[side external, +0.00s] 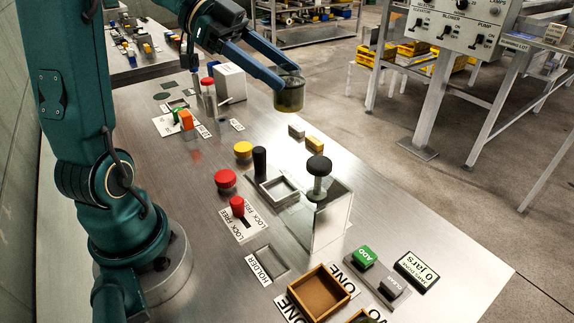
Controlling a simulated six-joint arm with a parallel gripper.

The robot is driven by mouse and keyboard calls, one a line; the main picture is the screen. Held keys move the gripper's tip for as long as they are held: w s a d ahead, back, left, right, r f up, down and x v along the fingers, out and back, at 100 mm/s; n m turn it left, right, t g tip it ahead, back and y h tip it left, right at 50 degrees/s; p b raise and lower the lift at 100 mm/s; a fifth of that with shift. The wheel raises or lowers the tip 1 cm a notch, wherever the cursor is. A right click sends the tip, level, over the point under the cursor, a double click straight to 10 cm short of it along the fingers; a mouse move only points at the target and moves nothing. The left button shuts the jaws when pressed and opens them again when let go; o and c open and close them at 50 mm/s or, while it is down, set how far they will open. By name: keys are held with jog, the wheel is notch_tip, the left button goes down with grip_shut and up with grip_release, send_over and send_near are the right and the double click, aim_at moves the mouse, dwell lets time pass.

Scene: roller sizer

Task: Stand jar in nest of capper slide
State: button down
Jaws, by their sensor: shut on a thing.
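My gripper (290,75) is shut on a dark, see-through jar (289,97) with a yellowish band near its base. It holds the jar upright, raised over the far right part of the metal bench. A pale square frame (266,187), which looks like the nest of the capper slide, sits on the bench in the middle of the picture, below and nearer than the jar. A black upright post (259,161) stands beside it. Nothing shows inside the frame.
Red (225,179) and yellow (243,150) round pieces lie left of the nest. A red lock knob (237,204) and a wooden tray (319,287) are nearer. Small grey (296,131) and yellow blocks (314,144) lie below the jar. A white box (230,82) stands behind.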

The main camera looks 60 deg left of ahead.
jog(key=a, duration=0.3)
send_over(270, 189)
jog(key=shift+n+t, duration=0.3)
notch_tip(270, 189, down, 20)
jog(key=shift+f, duration=0.1)
jog(key=shift+f, duration=0.1)
jog(key=shift+c, duration=0.7)
grip_release()
